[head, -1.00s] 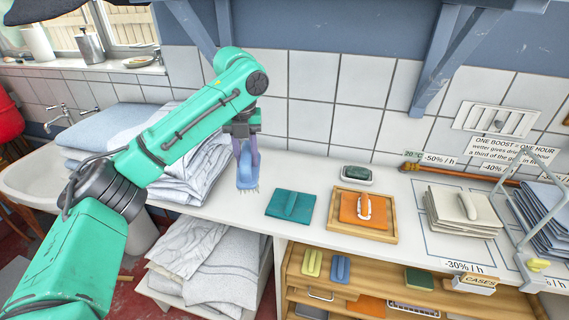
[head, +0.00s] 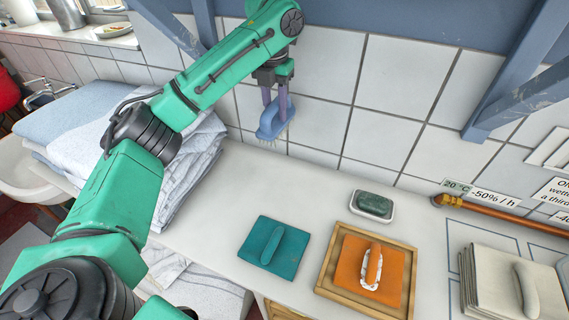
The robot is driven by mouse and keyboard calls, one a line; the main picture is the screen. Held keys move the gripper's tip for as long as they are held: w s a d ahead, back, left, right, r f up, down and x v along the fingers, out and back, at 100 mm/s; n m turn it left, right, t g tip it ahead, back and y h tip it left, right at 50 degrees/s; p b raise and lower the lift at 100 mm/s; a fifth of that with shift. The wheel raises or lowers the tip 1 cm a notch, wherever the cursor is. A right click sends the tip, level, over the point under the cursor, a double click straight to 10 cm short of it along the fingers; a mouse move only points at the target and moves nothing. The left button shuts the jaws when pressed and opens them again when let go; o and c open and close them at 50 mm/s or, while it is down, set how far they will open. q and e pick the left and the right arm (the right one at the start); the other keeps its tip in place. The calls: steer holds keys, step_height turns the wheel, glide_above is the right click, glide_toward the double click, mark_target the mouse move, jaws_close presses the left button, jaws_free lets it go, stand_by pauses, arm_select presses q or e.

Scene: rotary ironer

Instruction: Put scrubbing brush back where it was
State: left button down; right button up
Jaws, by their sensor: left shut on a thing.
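The scrubbing brush (head: 273,124) is blue with pale bristles pointing down. My left gripper (head: 277,106), with purple fingers, is shut on it and holds it in the air above the back of the white counter, in front of the tiled wall. The bristles look clear of the counter. My right gripper is not in view.
On the counter (head: 215,208) lie a teal pad with a handle (head: 273,247), an orange pad (head: 368,264) in a wooden tray (head: 407,288), and a green soap-like block (head: 374,204) on a white dish. Folded linen (head: 190,165) is stacked at left. Cream cloths (head: 505,285) lie at right. Bare counter shows between the linen and the teal pad.

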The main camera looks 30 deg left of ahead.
arm_select(q)
steer(key=s+f, duration=0.1)
steer(key=f, duration=0.1)
steer(key=f+p, duration=0.1)
steer(key=f, duration=0.2)
steer(key=s+f, duration=0.1)
steer(key=f, duration=0.1)
steer(key=shift+s+a+f, duration=0.1)
steer(key=shift+s+f, duration=0.2)
steer(key=shift+s, duration=0.05)
steer(key=f, duration=0.3)
steer(key=f+p, duration=0.1)
steer(key=f, duration=0.2)
steer(key=w+f, duration=0.1)
steer(key=f, duration=0.2)
steer(key=shift+s+f, duration=0.1)
steer(key=shift+f, duration=0.45)
steer(key=c, duration=0.6)
jaws_free()
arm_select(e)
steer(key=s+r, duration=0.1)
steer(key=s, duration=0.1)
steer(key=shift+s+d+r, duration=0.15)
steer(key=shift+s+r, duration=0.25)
